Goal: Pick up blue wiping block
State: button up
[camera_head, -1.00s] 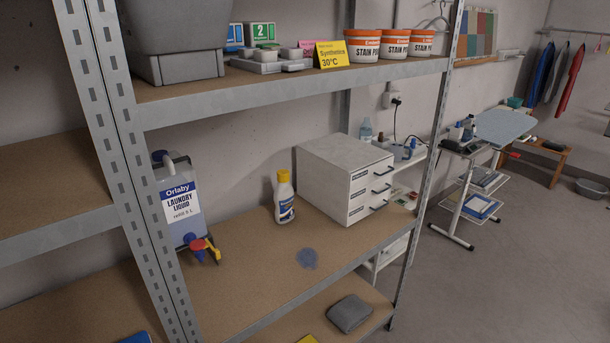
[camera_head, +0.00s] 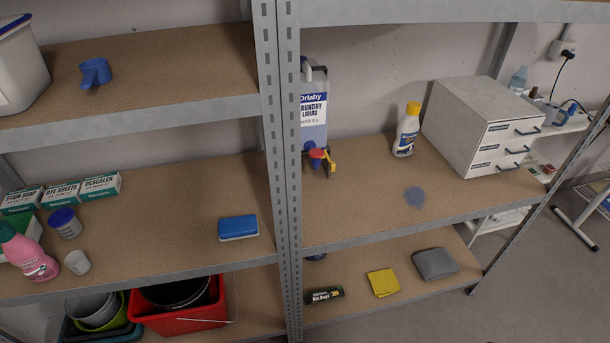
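The blue wiping block (camera_head: 238,228) lies flat on the middle shelf (camera_head: 160,215) of the left rack. It has a blue top and a pale lower layer. It sits near the shelf's front edge, just left of the double metal upright. Nothing touches it or covers it. My gripper is not in view.
The metal upright (camera_head: 280,170) stands right of the block. Left on the same shelf are small boxes (camera_head: 62,192), a blue-lidded jar (camera_head: 65,223) and a pink bottle (camera_head: 25,252). A red bucket (camera_head: 180,318) sits below. The shelf around the block is clear.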

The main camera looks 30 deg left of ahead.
aim_at(235, 227)
jog(key=u, duration=1.95)
jog(key=z, duration=1.45)
jog(key=u, duration=1.45)
jog(key=i+u, duration=0.1)
jog(key=i, duration=0.25)
jog(key=i+l+u, duration=0.1)
jog(key=i, duration=0.25)
jog(key=i+l+z, duration=0.1)
jog(key=i, duration=0.1)
